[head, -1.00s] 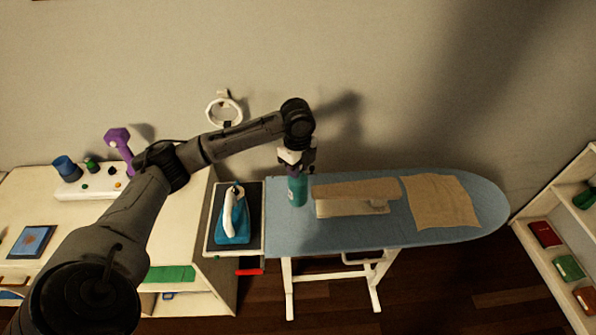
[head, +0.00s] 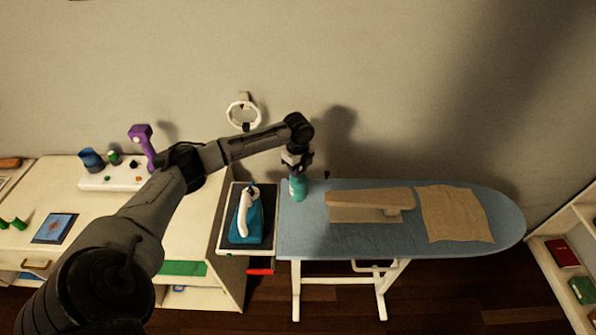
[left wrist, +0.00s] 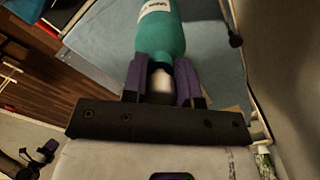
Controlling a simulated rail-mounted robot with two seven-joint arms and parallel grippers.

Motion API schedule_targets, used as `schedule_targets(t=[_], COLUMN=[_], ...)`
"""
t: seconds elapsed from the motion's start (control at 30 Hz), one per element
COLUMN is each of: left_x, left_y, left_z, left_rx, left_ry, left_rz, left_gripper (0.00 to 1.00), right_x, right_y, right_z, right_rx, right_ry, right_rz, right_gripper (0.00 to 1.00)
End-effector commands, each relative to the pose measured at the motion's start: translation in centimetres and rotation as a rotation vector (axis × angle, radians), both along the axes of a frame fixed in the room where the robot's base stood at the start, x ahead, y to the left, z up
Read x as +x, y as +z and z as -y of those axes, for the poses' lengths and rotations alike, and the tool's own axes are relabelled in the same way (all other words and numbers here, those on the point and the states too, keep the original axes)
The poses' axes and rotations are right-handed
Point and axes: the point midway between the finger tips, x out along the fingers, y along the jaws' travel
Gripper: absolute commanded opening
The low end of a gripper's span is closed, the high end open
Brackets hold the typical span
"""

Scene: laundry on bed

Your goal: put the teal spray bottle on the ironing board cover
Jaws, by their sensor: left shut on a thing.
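The teal spray bottle (head: 297,188) is upright at the back left corner of the blue ironing board cover (head: 300,240) in the head view. My left gripper (head: 296,168) is above it, shut on its neck. In the left wrist view the bottle (left wrist: 161,35) sits between the purple finger pads of my left gripper (left wrist: 161,85), with a white label on its body. I cannot tell whether the bottle's base touches the cover. My right gripper is not in view.
A sleeve board (head: 370,200) and a folded beige cloth (head: 455,214) lie on the ironing board. An iron (head: 246,218) stands on the rest at its left end. A purple handheld device (head: 143,143) stands on the cabinet to the left. The cover's front left is clear.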

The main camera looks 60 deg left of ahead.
Motion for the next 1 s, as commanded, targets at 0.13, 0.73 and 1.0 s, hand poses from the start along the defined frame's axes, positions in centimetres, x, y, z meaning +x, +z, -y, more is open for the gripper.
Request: schedule_targets(t=[0.13,0.73,1.0], left_x=[0.0,0.0,0.0], left_y=[-1.6,-2.2,-2.2], left_z=[0.0,0.0,0.0], left_rx=[-0.001,0.0,0.0], left_ry=[0.0,-0.001,0.0], left_rz=[-0.002,0.0,0.0], left_gripper=[0.0,0.44,0.53], right_x=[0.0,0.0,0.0], right_y=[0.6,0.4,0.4], right_z=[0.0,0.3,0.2], right_rx=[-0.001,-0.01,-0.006], right_ry=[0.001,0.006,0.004], right_rz=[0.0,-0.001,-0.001], right_gripper=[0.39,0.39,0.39])
